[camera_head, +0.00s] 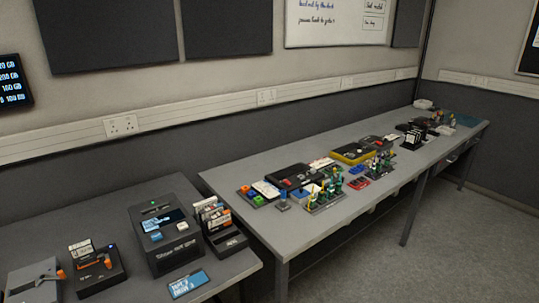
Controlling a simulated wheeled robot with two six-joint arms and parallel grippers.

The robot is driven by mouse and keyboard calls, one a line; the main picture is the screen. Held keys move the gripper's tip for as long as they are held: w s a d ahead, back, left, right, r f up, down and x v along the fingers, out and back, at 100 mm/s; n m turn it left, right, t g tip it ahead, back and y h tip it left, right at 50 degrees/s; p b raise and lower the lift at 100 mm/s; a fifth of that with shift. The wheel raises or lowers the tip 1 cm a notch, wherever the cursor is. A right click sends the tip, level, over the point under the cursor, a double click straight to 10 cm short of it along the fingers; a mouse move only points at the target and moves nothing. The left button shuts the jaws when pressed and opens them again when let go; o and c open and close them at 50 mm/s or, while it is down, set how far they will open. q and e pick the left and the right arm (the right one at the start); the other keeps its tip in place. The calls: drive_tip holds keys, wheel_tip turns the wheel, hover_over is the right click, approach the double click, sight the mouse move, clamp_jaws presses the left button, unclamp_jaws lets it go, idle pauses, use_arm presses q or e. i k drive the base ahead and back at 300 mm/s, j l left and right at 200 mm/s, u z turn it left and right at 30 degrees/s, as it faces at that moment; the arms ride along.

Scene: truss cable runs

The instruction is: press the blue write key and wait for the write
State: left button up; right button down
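A dark box-shaped device (168,250) stands on the near bench at the lower left. Its sloped top has a small screen (172,217) with pale text, a green mark near the back, and a small blue key (156,237) near the front left. White lettering on its front is too small to read surely. I cannot tell whether the key is pressed. Neither of my grippers is in view, and nothing touches the device.
A rack of cards (222,226) stands right beside the device. A blue card (189,284) lies in front of it. Two small units with orange parts (97,268) are to its left. A longer bench (262,225) holds several trays and parts. A wall display (12,82) hangs at left.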

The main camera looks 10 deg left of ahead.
sight(156, 237)
drive_tip(key=j+u, duration=0.1)
drive_tip(key=u, duration=0.25)
drive_tip(key=j+u, duration=0.1)
drive_tip(key=u, duration=0.3)
drive_tip(key=i+u, duration=0.1)
drive_tip(key=u, duration=0.25)
